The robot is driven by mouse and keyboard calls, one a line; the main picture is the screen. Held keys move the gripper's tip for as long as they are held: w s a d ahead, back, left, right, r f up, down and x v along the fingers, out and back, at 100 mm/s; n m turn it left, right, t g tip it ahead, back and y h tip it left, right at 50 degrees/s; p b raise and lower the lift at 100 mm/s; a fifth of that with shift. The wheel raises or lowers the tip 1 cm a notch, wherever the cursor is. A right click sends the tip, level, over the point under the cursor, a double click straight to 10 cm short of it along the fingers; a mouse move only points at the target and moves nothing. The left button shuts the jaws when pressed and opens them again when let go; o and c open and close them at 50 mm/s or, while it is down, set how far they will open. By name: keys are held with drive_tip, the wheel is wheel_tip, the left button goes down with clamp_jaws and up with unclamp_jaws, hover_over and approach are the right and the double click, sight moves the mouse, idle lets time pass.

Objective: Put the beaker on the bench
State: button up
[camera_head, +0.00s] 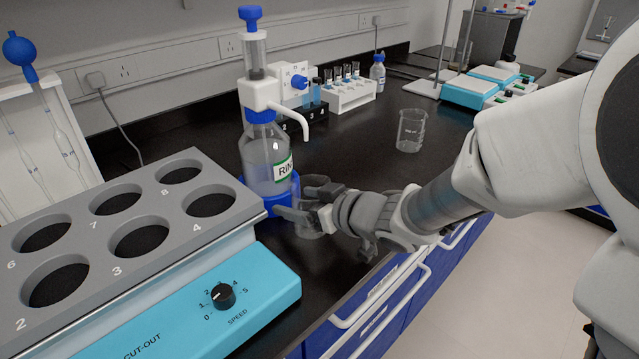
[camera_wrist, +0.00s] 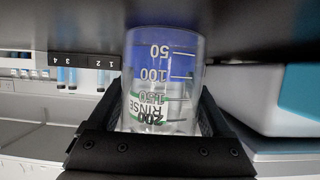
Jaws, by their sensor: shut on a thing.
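A clear glass beaker (camera_head: 309,229) with volume marks is between the fingers of my gripper (camera_head: 305,203), just in front of the rinse bottle. In the wrist view the beaker (camera_wrist: 152,75) appears upside down, with its base toward the dark bench top (camera_wrist: 60,25). My gripper (camera_wrist: 162,115) is shut on its sides. The beaker is at or just above the black bench (camera_head: 345,150) near its front edge. I cannot tell whether its base touches. A second clear beaker (camera_head: 411,131) stands upright on the bench farther back.
The rinse bottle (camera_head: 266,160) with a dispenser top stands right behind the held beaker. A teal-and-grey block machine (camera_head: 245,310) is at the left. A white tube rack (camera_head: 350,94) and teal devices (camera_head: 480,88) stand farther back. Bench around the second beaker is clear.

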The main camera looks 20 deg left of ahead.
drive_tip(key=o, duration=1.2)
